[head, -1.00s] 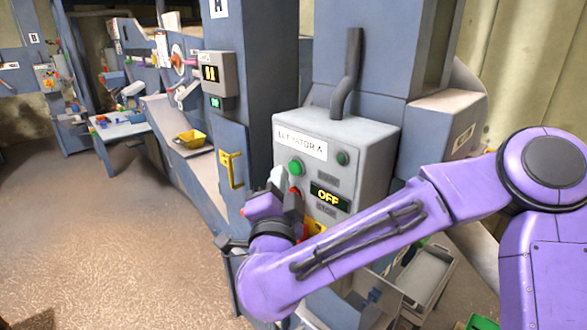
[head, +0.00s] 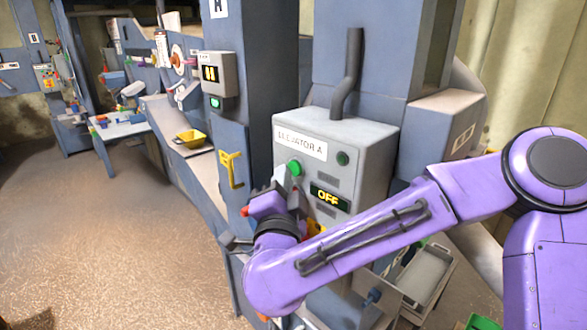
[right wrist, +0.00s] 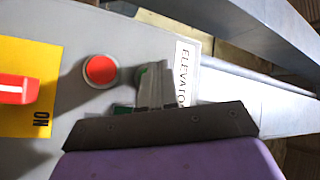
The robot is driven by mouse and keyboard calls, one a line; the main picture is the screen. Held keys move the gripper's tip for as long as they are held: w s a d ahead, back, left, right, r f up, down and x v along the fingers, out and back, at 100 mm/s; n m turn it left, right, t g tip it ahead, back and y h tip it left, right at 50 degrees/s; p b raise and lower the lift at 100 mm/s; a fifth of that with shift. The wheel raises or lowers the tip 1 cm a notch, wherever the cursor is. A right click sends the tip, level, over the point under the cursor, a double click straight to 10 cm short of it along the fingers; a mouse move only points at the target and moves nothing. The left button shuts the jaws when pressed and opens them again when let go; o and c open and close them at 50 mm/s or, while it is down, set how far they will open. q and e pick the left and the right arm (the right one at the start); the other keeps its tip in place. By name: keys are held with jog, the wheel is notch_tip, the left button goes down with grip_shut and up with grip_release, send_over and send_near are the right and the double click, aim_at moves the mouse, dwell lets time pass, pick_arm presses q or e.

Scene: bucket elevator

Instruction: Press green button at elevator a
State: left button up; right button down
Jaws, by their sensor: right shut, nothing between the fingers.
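The grey control box (head: 368,160) labelled "ELEVATOR A" stands in the middle of the head view. Its round green button (head: 295,168) shows below the left part of the label. My right gripper (head: 289,182) is shut and empty, with its fingertips close to the panel just below the green button; I cannot tell whether they touch it. In the right wrist view the shut fingers (right wrist: 155,87) hide most of something green behind them. A red button (right wrist: 101,70) shows beside them there, and is hidden behind the gripper in the head view. My left gripper is out of view.
The box also has a dark green lamp (head: 343,159) and a display (head: 329,198) reading OFF. A yellow plate (right wrist: 25,88) with a red switch lies beside the red button. A yellow handle (head: 231,170) is on the blue column to the left. Open floor lies further left.

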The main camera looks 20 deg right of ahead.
jog(key=shift+w+d, duration=0.15)
jog(key=shift+d, duration=0.3)
dwell(0.7)
jog(key=shift+a, duration=0.1)
jog(key=shift+s+a, duration=0.3)
jog(key=shift+a, duration=0.4)
jog(key=a, duration=0.1)
jog(key=s+a+b, duration=0.1)
jog(key=a, duration=0.2)
jog(key=shift+s+a, duration=0.35)
jog(key=shift+d, duration=0.1)
dwell(0.7)
